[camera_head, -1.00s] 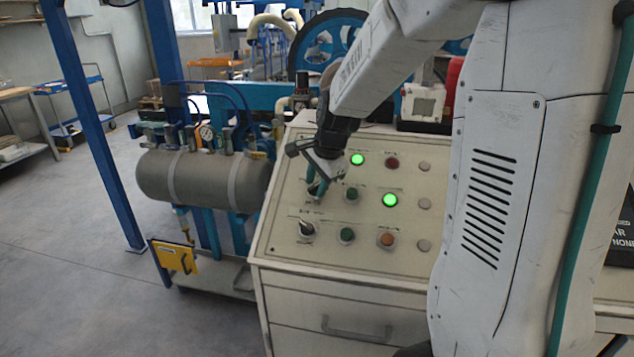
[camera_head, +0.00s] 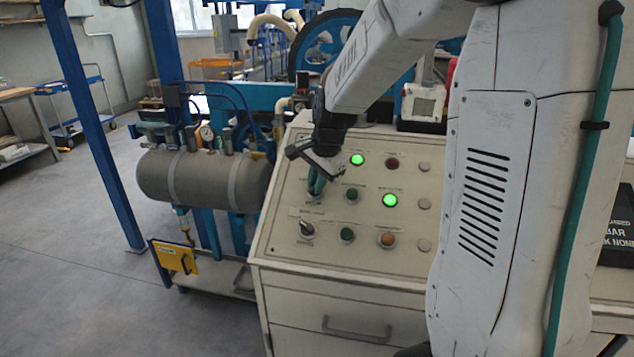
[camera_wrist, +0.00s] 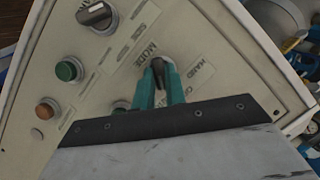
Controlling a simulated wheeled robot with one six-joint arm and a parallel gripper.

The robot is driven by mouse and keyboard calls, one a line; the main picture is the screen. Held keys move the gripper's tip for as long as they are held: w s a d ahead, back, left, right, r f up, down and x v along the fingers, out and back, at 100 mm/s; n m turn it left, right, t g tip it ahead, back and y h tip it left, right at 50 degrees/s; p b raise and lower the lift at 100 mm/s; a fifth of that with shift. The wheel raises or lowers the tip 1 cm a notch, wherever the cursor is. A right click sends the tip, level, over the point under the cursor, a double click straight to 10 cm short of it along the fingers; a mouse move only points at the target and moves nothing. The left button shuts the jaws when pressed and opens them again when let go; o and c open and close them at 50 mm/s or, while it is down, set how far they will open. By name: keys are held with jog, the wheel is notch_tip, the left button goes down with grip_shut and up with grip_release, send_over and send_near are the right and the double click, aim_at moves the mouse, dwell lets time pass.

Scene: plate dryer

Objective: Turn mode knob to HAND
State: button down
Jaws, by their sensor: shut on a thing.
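The mode knob (camera_wrist: 159,66) is a dark selector on the sloped cream control panel, with the word MODE to its left and HAND to its right in the wrist view. My gripper (camera_wrist: 161,80) has its teal fingers closed around the knob, one on each side. In the head view my gripper (camera_head: 317,184) reaches down to the knob in the left column of the panel. The fingers and wrist mostly hide the knob there. The exact direction of its pointer is hard to tell.
A second selector knob (camera_head: 306,230) sits below it; it also shows in the wrist view (camera_wrist: 96,14). Green button (camera_head: 352,194), lit green lamp (camera_head: 390,200) and orange button (camera_head: 387,240) lie to the right. A grey tank (camera_head: 203,178) stands left of the panel.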

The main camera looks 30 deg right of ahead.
jog(key=n+g, duration=0.1)
jog(key=n, duration=0.2)
jog(key=shift+w, duration=0.2)
jog(key=n, duration=0.2)
jog(key=n+g+h, duration=0.1)
jog(key=n, duration=0.1)
jog(key=shift+w+a+g+h, duration=0.1)
jog(key=shift+a+g+h, duration=0.05)
jog(key=shift+g+h, duration=0.15)
jog(key=n+h, duration=0.1)
jog(key=n, duration=0.2)
jog(key=shift+a+f+n+g, duration=0.1)
jog(key=shift+a+n+g, duration=0.05)
jog(key=shift+n+g, duration=0.2)
jog(key=n, duration=0.2)
jog(key=n+h, duration=0.1)
jog(key=shift+a+n+g+h, duration=0.1)
jog(key=shift+n+g+h, duration=0.15)
jog(key=shift+n+h, duration=0.1)
jog(key=shift+n, duration=0.3)
jog(key=c, duration=1.4)
grip_release()
jog(key=shift+c, duration=0.2)
jog(key=shift+w, duration=0.1)
